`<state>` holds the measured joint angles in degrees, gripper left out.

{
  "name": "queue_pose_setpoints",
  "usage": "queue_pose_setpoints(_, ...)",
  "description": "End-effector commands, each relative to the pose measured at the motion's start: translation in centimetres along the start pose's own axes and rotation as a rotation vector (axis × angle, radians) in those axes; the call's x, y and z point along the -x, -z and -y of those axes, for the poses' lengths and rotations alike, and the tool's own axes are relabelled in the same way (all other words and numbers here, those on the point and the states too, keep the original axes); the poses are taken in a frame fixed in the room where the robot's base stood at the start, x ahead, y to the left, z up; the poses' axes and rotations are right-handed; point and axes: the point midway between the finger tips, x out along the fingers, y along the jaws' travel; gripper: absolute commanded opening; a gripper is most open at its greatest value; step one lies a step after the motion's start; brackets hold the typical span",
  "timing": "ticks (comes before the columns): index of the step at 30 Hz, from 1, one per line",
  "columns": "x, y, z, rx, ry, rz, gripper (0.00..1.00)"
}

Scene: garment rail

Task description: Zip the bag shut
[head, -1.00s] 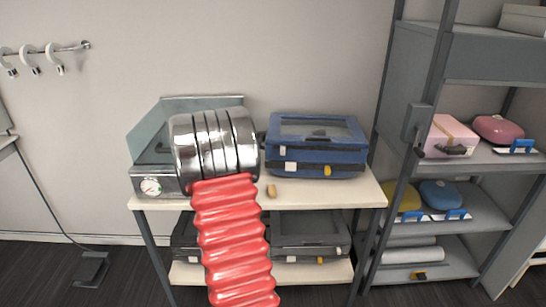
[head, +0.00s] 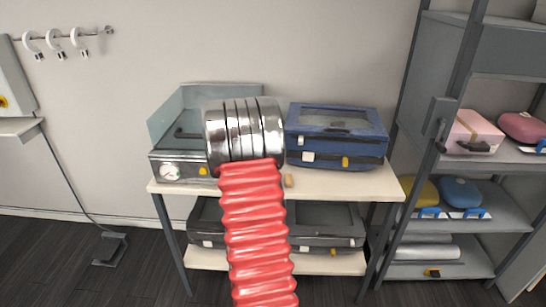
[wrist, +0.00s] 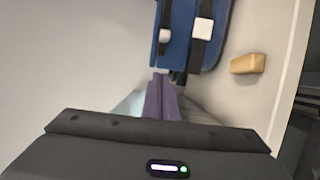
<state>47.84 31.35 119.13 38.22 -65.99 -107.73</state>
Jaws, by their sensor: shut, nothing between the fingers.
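The blue bag (head: 336,140) lies on the right part of the table top, with a see-through window panel on its lid. A dark line runs along its front side, with a white tab and a yellow tag. I cannot tell how far its zip is closed. In the wrist view part of the blue bag (wrist: 181,42) shows at the top, with dark strips and white pieces on it. My gripper (wrist: 161,78) is shut and empty, its purple fingers together just short of the bag's edge. Whether they touch it is unclear. In the head view my arm hides the gripper.
A small tan block (head: 288,181) lies on the table's front edge (head: 350,185); it also shows in the wrist view (wrist: 248,64). A grey device with a dial (head: 170,170) stands left of the bag. Dark cases (head: 325,227) fill the lower shelf. A grey rack (head: 470,200) stands right.

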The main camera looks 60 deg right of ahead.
Motion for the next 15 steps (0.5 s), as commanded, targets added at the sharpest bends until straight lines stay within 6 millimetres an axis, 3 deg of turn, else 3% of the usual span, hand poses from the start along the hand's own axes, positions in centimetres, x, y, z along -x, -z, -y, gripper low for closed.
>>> queue_pose_setpoints(6,-3.4,0.0,0.0,0.000,-0.001,0.001,0.00)
queue_pose_setpoints(15,-6.8,-0.4,0.0,0.000,0.000,0.002,0.00)
